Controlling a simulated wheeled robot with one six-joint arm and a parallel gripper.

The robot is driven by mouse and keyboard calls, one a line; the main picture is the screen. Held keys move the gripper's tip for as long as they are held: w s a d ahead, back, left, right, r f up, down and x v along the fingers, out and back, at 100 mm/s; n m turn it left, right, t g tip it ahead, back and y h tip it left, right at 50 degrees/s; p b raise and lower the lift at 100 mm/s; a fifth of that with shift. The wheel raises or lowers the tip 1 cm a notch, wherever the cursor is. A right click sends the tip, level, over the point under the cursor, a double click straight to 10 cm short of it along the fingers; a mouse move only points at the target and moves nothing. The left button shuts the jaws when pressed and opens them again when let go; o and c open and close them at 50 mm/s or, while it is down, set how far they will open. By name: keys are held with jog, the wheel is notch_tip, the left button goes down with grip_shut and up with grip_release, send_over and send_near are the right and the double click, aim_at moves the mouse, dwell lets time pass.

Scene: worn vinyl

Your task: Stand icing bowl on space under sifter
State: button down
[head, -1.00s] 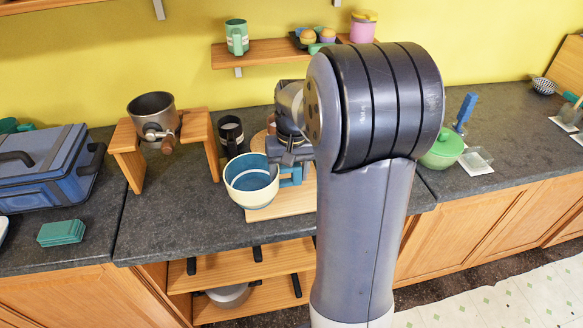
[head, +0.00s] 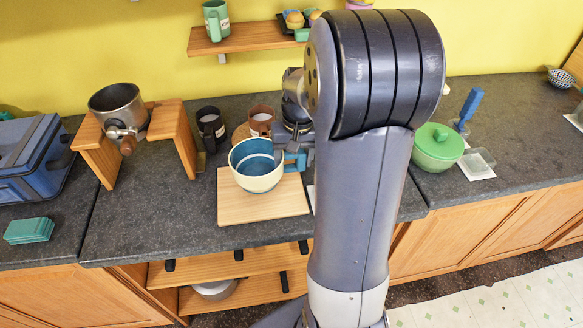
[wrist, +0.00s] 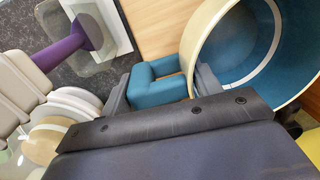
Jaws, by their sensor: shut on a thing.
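The icing bowl (head: 256,178) is cream outside and blue inside, with a blue handle (wrist: 158,86). In the head view it is upright over the wooden board; I cannot tell whether it touches it. My gripper (head: 300,155) is shut on the handle, at the bowl's right side; my arm partly hides it. In the wrist view the fingers (wrist: 160,92) flank the handle and the bowl (wrist: 215,45) shows at the right. The sifter (head: 117,103), a grey metal pot with a crank, sits in a wooden stand (head: 97,157) at the left. The space under it, between the legs, looks clear.
A black mug (head: 211,128) stands right of the stand, and a brown mug (head: 261,120) behind the bowl. The wooden board (head: 265,207) lies below the bowl. Counter between stand and board is free.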

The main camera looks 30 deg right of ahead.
aim_at(294, 166)
jog(key=shift+f, duration=1.8)
jog(key=shift+f, duration=0.1)
jog(key=c, duration=0.9)
grip_release()
jog(key=shift+f, duration=0.15)
jog(key=o, duration=0.5)
